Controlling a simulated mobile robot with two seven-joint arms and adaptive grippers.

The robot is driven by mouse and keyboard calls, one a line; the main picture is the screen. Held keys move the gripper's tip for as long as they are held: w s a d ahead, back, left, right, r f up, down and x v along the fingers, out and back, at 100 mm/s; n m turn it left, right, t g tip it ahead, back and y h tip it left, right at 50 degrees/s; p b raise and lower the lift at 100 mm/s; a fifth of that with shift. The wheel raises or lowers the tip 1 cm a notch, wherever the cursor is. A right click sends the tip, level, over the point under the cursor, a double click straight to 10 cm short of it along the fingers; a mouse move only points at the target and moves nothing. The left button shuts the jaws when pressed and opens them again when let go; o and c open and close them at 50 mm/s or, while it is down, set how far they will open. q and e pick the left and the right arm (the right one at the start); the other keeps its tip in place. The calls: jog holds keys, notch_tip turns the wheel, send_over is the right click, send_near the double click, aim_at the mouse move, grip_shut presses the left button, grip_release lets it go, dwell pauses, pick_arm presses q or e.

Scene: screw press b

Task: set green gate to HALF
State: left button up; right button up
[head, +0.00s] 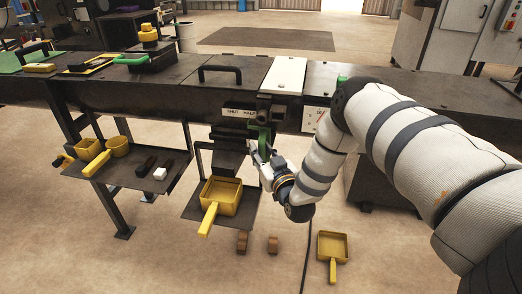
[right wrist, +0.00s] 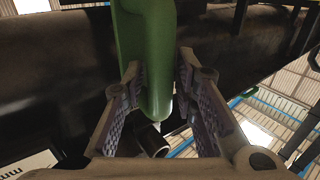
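The green gate handle (head: 263,137) hangs below the front edge of the dark bench, just right of a label strip (head: 239,112) reading SHUT and HALF. The rest of the scale to the right is hard to read. My right gripper (head: 259,156) is at the handle from below. In the right wrist view, the green handle (right wrist: 159,60) runs down between the two fingers of my right gripper (right wrist: 160,85). Both pads appear to press against its sides, and its rounded lower end shows between them. My left gripper is not in view.
A yellow scoop (head: 220,196) sits on a low tray under the chute, left of my right gripper. Another yellow scoop (head: 332,246) and two brown blocks (head: 242,242) lie on the floor. A side shelf (head: 135,172) holds yellow containers and small blocks.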

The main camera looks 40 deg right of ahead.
jog(key=v, duration=1.2)
